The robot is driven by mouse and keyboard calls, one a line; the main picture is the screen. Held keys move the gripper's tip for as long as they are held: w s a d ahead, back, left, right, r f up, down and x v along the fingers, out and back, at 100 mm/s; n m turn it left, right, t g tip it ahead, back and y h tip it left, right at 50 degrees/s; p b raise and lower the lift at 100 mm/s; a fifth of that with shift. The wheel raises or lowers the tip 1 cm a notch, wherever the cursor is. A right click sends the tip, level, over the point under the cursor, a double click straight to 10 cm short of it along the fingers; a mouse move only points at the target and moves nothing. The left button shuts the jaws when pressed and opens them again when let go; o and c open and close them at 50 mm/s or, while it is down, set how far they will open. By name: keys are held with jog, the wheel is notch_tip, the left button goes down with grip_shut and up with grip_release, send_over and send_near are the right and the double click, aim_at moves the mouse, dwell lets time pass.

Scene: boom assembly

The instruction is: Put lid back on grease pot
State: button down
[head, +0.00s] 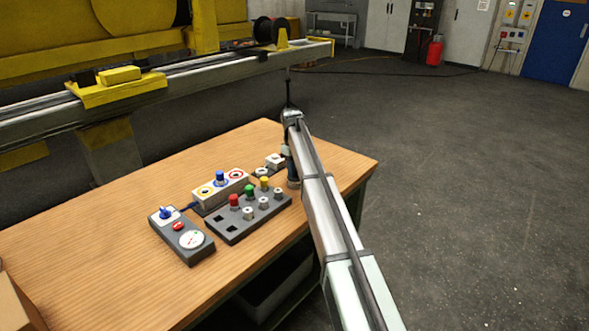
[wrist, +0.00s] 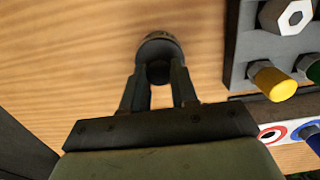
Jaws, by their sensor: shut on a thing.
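My gripper (wrist: 158,75) is shut on a dark round piece (wrist: 158,42) with a grey-brown rim, seen in the wrist view over bare wood. It may be the lid, or the pot with its lid; I cannot tell which. In the head view, my gripper (head: 289,150) points down at the right part of the table. A dark, upright cylindrical shape (head: 293,182) shows low at the gripper, partly hidden by my arm. I cannot make out a separate pot and lid, or whether the held piece touches anything.
A dark holder block (head: 240,231) with red, green and yellow caps and metal nuts stands left of my gripper. A control box (head: 190,247) is farther left.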

jog(key=shift+f, duration=0.15)
jog(key=c, duration=0.8)
grip_release()
jog(key=shift+r, duration=3.5)
